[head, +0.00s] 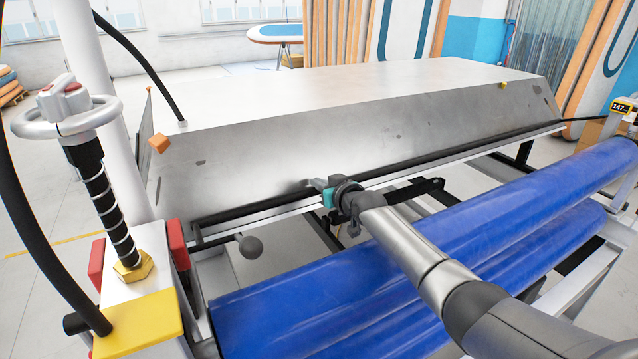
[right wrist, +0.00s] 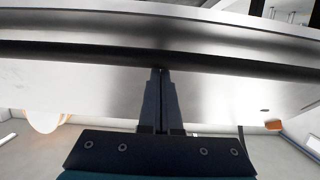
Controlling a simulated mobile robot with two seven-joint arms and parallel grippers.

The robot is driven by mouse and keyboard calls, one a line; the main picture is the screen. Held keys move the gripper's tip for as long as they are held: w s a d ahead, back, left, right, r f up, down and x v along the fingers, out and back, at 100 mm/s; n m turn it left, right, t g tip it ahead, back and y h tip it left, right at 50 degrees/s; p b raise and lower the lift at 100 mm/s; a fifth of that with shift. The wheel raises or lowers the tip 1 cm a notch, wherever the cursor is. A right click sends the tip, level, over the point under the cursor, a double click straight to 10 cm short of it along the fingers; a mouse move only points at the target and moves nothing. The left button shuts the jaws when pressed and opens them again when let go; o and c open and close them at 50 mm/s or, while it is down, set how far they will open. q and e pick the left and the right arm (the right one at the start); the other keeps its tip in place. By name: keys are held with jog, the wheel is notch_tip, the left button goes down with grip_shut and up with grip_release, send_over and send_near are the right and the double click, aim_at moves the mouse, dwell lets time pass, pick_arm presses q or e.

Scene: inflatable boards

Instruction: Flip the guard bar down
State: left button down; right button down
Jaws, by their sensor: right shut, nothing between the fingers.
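The guard bar (head: 440,156) is a long black bar running along the lower front edge of the sloped metal machine. It crosses the upper part of the right wrist view (right wrist: 70,52) as a dark band. My right gripper (head: 318,184) is at the bar, near its middle in the head view, with its arm coming from the lower right. In the right wrist view its fingers (right wrist: 160,72) are together and empty, and their tips overlap the bar's edge. I cannot tell whether they touch it. My left gripper is not in view.
Blue rollers (head: 400,270) lie in front of the machine, under my right arm. A grey ball knob (head: 250,247) is by the bar's left end. A post with a handwheel (head: 66,115) stands at the left. The sloped metal cover (head: 300,140) rises behind the bar.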

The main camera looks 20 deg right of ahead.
jog(key=shift+f, duration=0.1)
jog(key=shift+s+f+g+p, duration=0.15)
jog(key=shift+f+g+p, duration=0.15)
jog(key=shift+g+p, duration=0.1)
jog(key=shift+f, duration=0.1)
jog(key=f+g+p, duration=0.1)
jog(key=g, duration=0.1)
jog(key=s+f+g+p, duration=0.1)
jog(key=shift+s+f+g, duration=0.15)
jog(key=shift+f+g, duration=0.05)
jog(key=shift+g, duration=0.2)
jog(key=s+f+g+h, duration=0.1)
jog(key=s+f+g, duration=0.5)
jog(key=shift+s+d+f+g, duration=0.25)
jog(key=shift+d+g, duration=0.05)
